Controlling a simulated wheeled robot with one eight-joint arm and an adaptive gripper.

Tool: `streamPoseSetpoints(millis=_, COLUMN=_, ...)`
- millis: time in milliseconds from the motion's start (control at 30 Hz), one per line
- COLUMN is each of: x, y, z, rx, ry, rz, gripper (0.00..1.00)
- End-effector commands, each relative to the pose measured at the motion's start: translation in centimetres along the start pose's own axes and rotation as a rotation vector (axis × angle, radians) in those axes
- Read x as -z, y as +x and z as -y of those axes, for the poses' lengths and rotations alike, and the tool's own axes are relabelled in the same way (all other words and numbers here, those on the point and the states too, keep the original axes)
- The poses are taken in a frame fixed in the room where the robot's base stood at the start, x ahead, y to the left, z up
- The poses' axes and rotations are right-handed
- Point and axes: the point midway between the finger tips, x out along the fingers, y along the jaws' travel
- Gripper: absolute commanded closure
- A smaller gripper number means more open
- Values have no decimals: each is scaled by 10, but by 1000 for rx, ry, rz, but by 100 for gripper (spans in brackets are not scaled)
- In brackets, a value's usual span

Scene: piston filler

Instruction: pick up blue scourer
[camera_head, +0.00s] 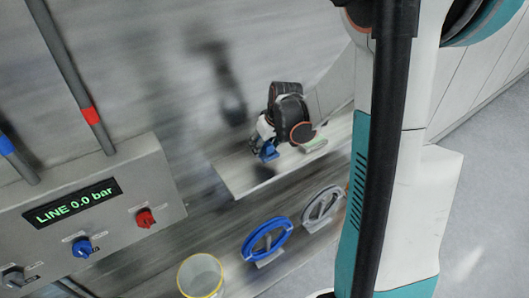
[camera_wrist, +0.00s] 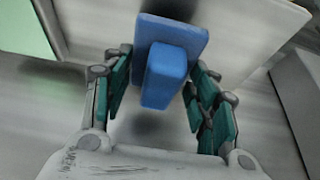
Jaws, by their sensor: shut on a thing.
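The blue scourer (camera_wrist: 165,72) is a blue block on a wider blue plate, and it sits between the two teal-padded fingers of my gripper (camera_wrist: 160,92) in the wrist view. My gripper is shut on it. The far sides of the scourer are hidden.
A pale green item (camera_head: 315,146) lies on the pale shelf (camera_head: 240,183) right of my gripper. Below are a blue handwheel (camera_head: 266,239), a grey handwheel (camera_head: 322,208) and a yellow-rimmed container (camera_head: 201,276). A control panel (camera_head: 85,215) reading LINE 0.0 bar stands at left.

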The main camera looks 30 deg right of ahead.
Motion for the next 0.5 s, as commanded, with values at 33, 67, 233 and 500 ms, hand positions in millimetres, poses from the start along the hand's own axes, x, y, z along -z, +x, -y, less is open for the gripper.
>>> streamPoseSetpoints(millis=33, x=5, y=-14, z=0, rx=0, ry=0, rz=0, gripper=70)
streamPoseSetpoints(millis=67, x=8, y=-23, z=0, rx=0, ry=0, rz=0, gripper=70)
streamPoseSetpoints(millis=233, x=26, y=-67, z=0, rx=0, ry=0, rz=0, gripper=70)
streamPoseSetpoints(millis=500, x=48, y=-118, z=0, rx=0, ry=0, rz=0, gripper=70)
